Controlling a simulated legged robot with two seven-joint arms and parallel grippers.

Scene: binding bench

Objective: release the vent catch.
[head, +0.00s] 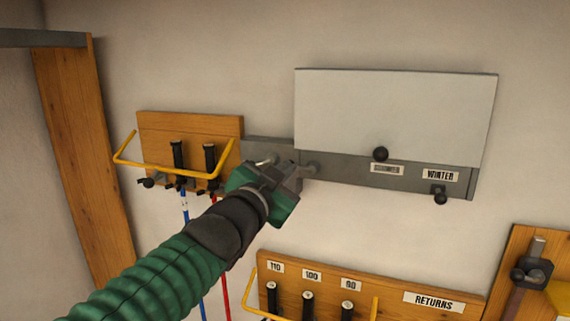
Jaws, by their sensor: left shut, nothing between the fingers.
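The vent is a pale flat panel (395,115) over a grey wall plate (345,178). A black knob (381,154) sits at the panel's lower edge, above a small label that is hard to read. A second black knob (440,196) is under the label WINTER (440,175). My left gripper (302,174) is shut and empty at the plate's lower left. A grey metal piece (265,160) shows just behind it; I cannot tell whether it is the catch or whether they touch. My right gripper is out of view.
A wooden rack (190,124) with a yellow rail and black-handled tools hangs left of the vent. A lower rack (390,290) labelled RETURNS holds several black handles. A wooden post (75,150) stands far left. The wall right of the vent is bare.

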